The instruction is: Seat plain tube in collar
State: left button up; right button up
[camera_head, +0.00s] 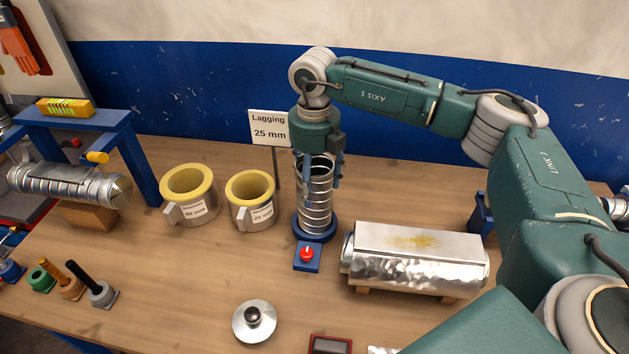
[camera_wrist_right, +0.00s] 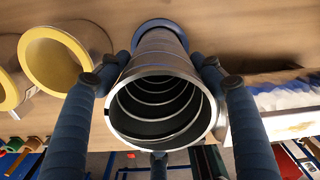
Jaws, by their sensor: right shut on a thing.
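A spiral-seamed metal tube (camera_head: 317,207) stands upright in a round blue collar (camera_head: 315,228) on the table. In the right wrist view the tube's open end (camera_wrist_right: 160,112) faces the camera, with ring-like seams inside. My right gripper (camera_head: 321,180) comes down from above, its blue fingers around the upper part of the tube. In the right wrist view its fingers (camera_wrist_right: 160,75) lie on both sides of the tube, and it is shut on it. How deep the tube sits in the collar is hidden. My left gripper is not in view.
A blue block with a red knob (camera_head: 306,255) sits in front of the collar. Two yellow-lined lagging sleeves (camera_head: 191,194) (camera_head: 251,200) stand left, a foil-wrapped duct (camera_head: 415,257) lies right. A lidded disc (camera_head: 254,321) is in front. A "Lagging 25 mm" sign (camera_head: 270,128) stands behind.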

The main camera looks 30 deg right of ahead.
jog(key=o, duration=1.4)
jog(key=shift+f, duration=0.2)
jog(key=o, duration=0.5)
jog(key=shift+c, duration=0.2)
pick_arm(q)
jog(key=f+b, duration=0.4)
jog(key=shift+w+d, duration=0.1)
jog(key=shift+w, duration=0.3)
pick_arm(e)
notch_tip(320, 180, up, 12)
jog(key=shift+r, duration=0.25)
